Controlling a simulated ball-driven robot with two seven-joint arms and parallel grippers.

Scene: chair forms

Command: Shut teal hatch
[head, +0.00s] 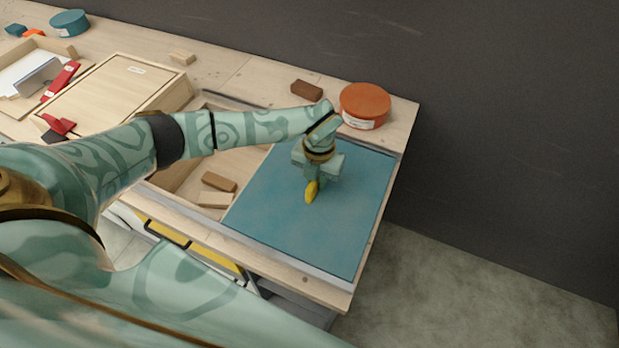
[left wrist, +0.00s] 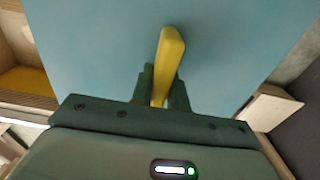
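The teal hatch (head: 275,225) is a flat sliding panel in rails at the right end of the workbench. It lies to the right of an open recess (head: 183,176), whose left part is uncovered. The hatch's yellow handle (head: 311,191) stands up near its middle and also shows in the left wrist view (left wrist: 171,55). My left gripper (head: 314,178) is over the hatch, with its fingers closed against both sides of the handle. The hatch surface fills much of the left wrist view (left wrist: 95,50). My right gripper is out of view.
Wooden blocks (head: 219,181) lie in the recess. A brown block (head: 306,90) and an orange round box (head: 365,105) stand behind the hatch. A pale wooden box (head: 110,90) and red clamps (head: 60,80) are at left. A dark wall runs behind the bench.

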